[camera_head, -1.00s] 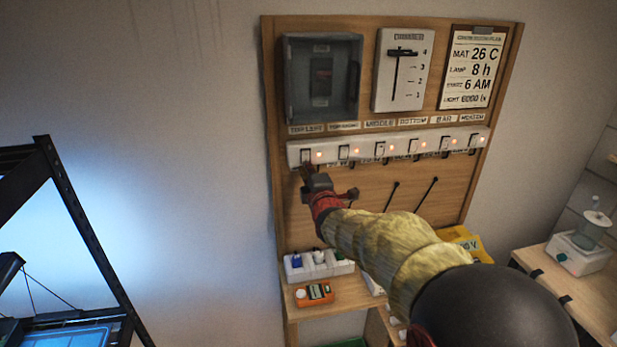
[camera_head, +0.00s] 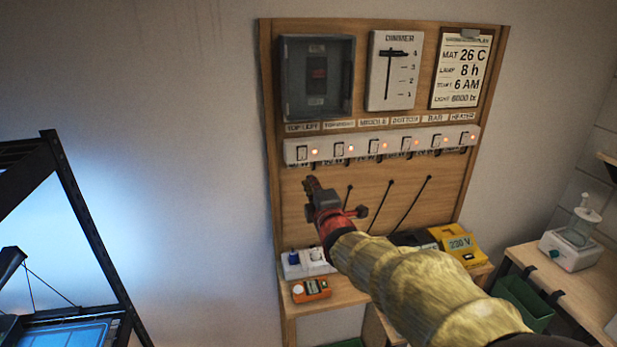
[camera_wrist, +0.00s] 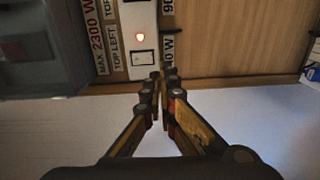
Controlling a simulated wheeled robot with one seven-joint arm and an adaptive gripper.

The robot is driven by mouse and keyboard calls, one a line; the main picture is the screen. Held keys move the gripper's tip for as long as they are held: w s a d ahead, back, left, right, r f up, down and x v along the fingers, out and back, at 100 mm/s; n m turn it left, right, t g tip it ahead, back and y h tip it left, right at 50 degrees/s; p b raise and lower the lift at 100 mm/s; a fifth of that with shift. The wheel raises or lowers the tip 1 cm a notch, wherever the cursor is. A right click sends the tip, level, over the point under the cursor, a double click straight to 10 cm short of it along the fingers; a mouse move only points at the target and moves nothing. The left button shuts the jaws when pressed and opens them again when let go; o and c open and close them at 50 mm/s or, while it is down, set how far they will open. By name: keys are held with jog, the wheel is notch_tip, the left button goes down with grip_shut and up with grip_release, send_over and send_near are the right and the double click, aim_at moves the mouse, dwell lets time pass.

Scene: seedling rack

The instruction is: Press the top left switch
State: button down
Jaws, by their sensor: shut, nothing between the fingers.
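The top left switch (camera_head: 301,153) is the leftmost white rocker on a white switch strip (camera_head: 395,147), under the label TOP LEFT. An orange light glows just to its right. In the wrist view the switch (camera_wrist: 143,57) lies just beyond my fingertips, with the lit light beside it. My gripper (camera_head: 310,184) is shut and empty, below the switch and apart from it in the head view. In the wrist view my gripper's fingertips (camera_wrist: 160,78) meet near the strip's edge.
Several other switches with lit lights run right along the strip. Above are a grey breaker box (camera_head: 317,78) and a dimmer panel (camera_head: 395,70). Below are a socket block (camera_head: 307,263), an orange meter (camera_head: 311,290) and a yellow 220 V box (camera_head: 459,244). A black rack stands left.

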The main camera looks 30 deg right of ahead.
jog(key=v, duration=0.2)
jog(key=f+v, duration=0.1)
jog(key=v, duration=0.1)
jog(key=shift+s, duration=0.1)
dwell(0.5)
